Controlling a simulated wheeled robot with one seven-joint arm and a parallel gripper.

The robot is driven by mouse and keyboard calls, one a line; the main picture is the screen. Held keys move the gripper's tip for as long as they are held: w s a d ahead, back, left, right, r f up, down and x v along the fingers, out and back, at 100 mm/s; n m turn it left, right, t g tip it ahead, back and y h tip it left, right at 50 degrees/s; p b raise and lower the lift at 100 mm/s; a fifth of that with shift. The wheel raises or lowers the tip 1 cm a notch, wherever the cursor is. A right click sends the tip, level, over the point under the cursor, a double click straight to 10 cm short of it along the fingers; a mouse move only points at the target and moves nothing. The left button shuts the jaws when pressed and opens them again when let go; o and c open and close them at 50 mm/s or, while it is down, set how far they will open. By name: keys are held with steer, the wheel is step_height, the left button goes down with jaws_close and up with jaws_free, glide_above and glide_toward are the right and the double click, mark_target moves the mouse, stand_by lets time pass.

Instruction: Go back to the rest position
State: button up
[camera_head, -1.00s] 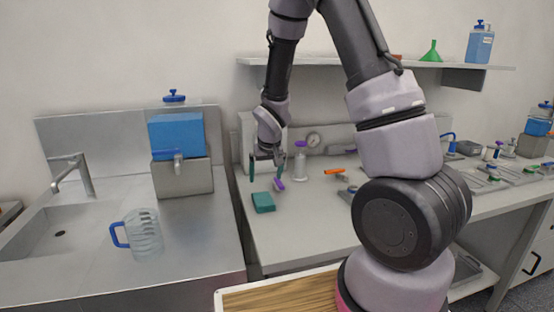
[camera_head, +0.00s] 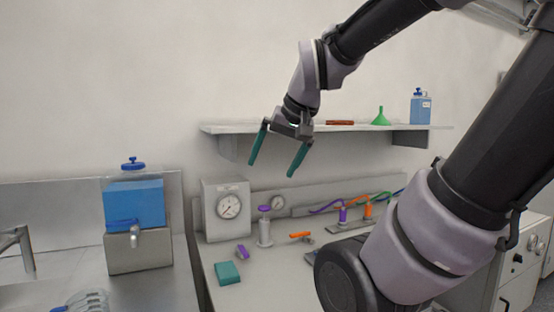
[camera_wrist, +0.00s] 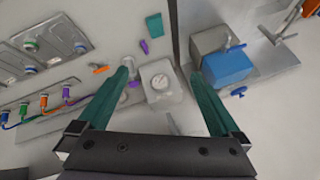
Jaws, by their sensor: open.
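My gripper (camera_head: 279,155) is open and empty, raised in the air in front of the wall shelf and above the bench. Its two teal fingers are spread wide in the head view. In the wrist view my gripper (camera_wrist: 165,90) also shows open, with nothing between the fingers but the bench seen from above. My arm reaches across the right of the head view and hides part of the bench.
A wall shelf (camera_head: 225,129) holds a green funnel (camera_head: 381,117) and a blue bottle (camera_head: 420,107). On the bench are a gauge box (camera_head: 227,209), a purple-topped bottle (camera_head: 265,228) and a teal block (camera_head: 228,273). A blue tank (camera_head: 136,203) stands left.

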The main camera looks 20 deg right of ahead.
steer(key=shift+s+a+r, duration=0.1)
steer(key=shift+s+r, duration=0.15)
steer(key=shift+s, duration=0.4)
steer(key=shift+s+a+r, duration=0.1)
steer(key=shift+s+r, duration=0.1)
steer(key=shift+s, duration=0.45)
